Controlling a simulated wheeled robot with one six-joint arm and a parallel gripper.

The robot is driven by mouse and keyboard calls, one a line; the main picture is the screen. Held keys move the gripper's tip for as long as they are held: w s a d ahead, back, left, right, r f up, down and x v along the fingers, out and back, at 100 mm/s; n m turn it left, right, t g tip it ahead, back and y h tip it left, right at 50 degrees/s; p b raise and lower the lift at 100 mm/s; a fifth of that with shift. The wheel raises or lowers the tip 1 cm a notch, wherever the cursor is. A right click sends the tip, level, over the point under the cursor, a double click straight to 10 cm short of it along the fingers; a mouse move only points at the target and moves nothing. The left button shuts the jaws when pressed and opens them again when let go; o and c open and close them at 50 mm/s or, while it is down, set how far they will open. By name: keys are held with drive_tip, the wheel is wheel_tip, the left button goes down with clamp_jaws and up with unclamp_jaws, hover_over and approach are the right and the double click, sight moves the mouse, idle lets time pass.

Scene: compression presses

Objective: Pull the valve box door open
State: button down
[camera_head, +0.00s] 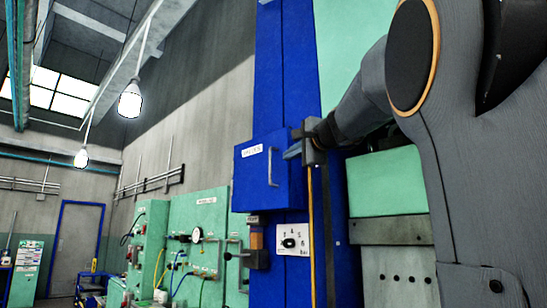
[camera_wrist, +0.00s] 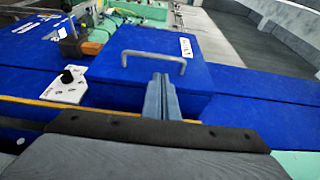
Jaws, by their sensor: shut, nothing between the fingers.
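The blue valve box (camera_head: 262,185) is fixed to a blue column, with a white label at its upper part and a metal bar handle (camera_head: 271,167) on its door. The door looks closed. In the wrist view the valve box door (camera_wrist: 205,70) carries the same handle (camera_wrist: 153,54). My gripper (camera_head: 290,153) is at the right side of the box, close to the handle. In the wrist view my gripper (camera_wrist: 160,80) has its fingers together, just short of the handle, with nothing between them. I cannot tell whether the fingertips touch the door.
Below the box are a white dial plate (camera_head: 291,243) with a black knob and a small lever unit (camera_head: 255,245). A yellow cable (camera_head: 311,230) runs down the column at the right. Green panels with gauges (camera_head: 197,235) stand to the left.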

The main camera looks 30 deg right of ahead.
sight(280, 160)
drive_tip(key=w+p, duration=0.2)
drive_tip(key=w, duration=0.4)
drive_tip(key=shift+w, duration=0.3)
drive_tip(key=shift+s+a, duration=0.1)
drive_tip(key=shift+a, duration=0.05)
